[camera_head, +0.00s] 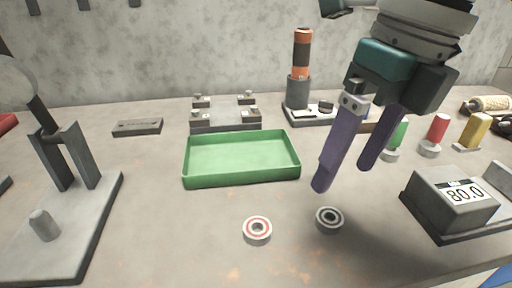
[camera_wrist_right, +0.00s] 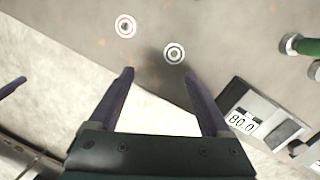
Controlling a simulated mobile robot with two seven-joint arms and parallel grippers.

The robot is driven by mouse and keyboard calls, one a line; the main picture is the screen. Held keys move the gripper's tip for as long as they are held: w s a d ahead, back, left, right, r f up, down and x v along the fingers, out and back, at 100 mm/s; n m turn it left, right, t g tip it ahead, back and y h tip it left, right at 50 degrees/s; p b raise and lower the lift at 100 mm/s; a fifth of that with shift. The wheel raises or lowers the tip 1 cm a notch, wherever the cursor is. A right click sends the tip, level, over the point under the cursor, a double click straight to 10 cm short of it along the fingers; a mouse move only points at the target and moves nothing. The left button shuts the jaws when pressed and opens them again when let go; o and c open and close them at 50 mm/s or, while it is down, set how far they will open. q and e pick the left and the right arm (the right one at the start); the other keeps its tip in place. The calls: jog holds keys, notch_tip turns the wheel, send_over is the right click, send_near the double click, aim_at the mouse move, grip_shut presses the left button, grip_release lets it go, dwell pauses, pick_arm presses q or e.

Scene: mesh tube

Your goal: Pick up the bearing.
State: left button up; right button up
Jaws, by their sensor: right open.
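Two ring-shaped bearings lie flat on the near part of the bench. One bearing with a red ring (camera_head: 257,230) is on the left; it also shows in the wrist view (camera_wrist_right: 126,27). The other bearing with a dark ring (camera_head: 329,219) is on the right; it also shows in the wrist view (camera_wrist_right: 174,53). My right gripper (camera_head: 344,178) is open and empty, its purple fingers pointing down above the bench. In the wrist view its fingertips (camera_wrist_right: 159,75) are apart, with the dark-ringed bearing beyond them, nearer the right finger. My left gripper is not clearly seen.
A green tray (camera_head: 240,182) stands empty behind the bearings. A scale reading 80.0 (camera_head: 455,200) is at the right. A grey stand (camera_head: 70,230) is at the left. Fixtures and coloured cylinders line the back. The bench around the bearings is clear.

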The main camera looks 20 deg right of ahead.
aim_at(334, 210)
jog(key=shift+h, duration=0.6)
jog(key=f, duration=0.1)
jog(key=d+f, duration=0.1)
jog(key=f, duration=0.1)
jog(key=d+f, duration=0.1)
jog(key=shift+w+f, duration=0.2)
jog(key=shift+w, duration=0.2)
jog(key=f, duration=0.4)
jog(key=w+f, duration=0.1)
jog(key=f, duration=0.1)
jog(key=shift+a, duration=0.35)
grip_shut()
